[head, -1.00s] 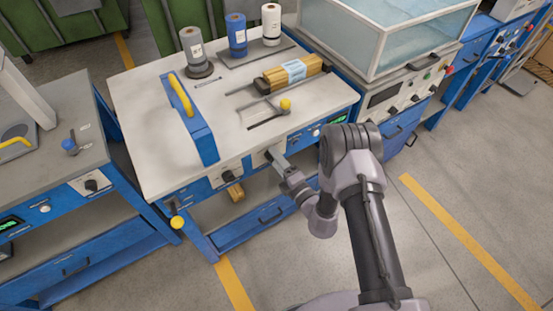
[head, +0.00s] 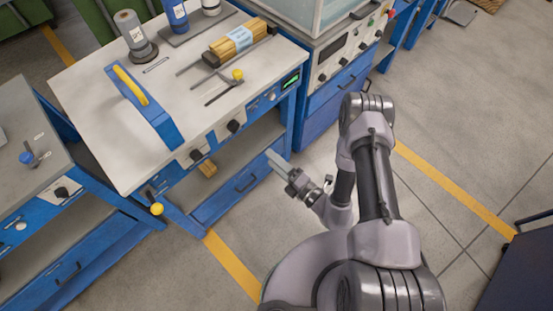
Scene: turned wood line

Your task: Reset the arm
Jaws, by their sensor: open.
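My gripper (head: 275,160) is at the end of my folded arm, in front of the workbench and to the right of its open lower shelf. It points up and left toward the bench front and is apart from the bench. The jaws are open and nothing shows between them. The white-topped blue workbench (head: 100,115) fills the upper left of the head view. My arm's elbow rises to the right of the gripper.
A glass-topped cabinet (head: 345,55) stands right. A dark object (head: 520,265) is at lower right. The grey floor between is clear.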

